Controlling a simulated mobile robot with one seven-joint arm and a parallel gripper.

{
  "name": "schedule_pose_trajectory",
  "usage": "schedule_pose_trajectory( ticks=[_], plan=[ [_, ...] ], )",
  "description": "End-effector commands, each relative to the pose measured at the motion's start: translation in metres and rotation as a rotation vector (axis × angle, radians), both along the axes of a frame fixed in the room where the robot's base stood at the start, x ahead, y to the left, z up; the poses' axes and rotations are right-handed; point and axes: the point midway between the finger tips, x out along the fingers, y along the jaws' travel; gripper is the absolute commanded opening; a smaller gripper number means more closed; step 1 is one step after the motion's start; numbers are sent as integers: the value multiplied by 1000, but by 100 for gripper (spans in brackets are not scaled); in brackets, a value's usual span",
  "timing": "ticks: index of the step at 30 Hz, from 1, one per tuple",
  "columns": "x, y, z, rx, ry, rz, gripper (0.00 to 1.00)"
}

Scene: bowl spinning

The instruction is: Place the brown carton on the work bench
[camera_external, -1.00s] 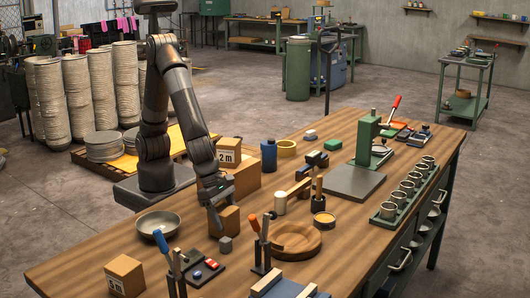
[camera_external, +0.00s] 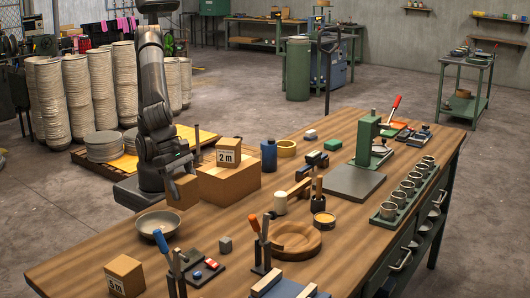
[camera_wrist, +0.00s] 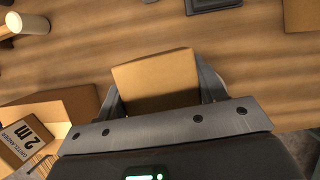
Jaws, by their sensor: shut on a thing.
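My gripper (camera_external: 180,178) is shut on a plain brown carton (camera_external: 183,193) near the bench's back edge, left of a larger brown box. In the wrist view, the carton (camera_wrist: 155,82) sits between the two fingers, slightly tilted. It appears lifted, but its height over the bench is hard to judge. The wooden work bench (camera_external: 335,235) spans the external view. A small carton marked 2 m (camera_external: 228,158) stands on the larger box (camera_external: 230,186). Another carton marked 5 m (camera_external: 124,277) stands at the bench's front left.
A metal bowl (camera_external: 158,224) stands in front of my gripper, with a small grey cube (camera_external: 225,244) to its right. A tool holder (camera_external: 260,255), a round wooden tray (camera_external: 295,240) and a mallet (camera_external: 282,201) occupy the middle. Bare wood lies between the bowl and the larger box.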

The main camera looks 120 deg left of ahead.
Motion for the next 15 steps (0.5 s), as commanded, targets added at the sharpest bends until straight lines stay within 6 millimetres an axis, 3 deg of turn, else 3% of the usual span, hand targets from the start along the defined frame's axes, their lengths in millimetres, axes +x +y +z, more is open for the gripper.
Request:
schedule_pose_trajectory(
  ticks=[8, 15],
  plan=[
    [0, -1, 13, -2, -4, -1, 36],
    [0, -1, 65, -3, -6, 1, 36]
  ],
)
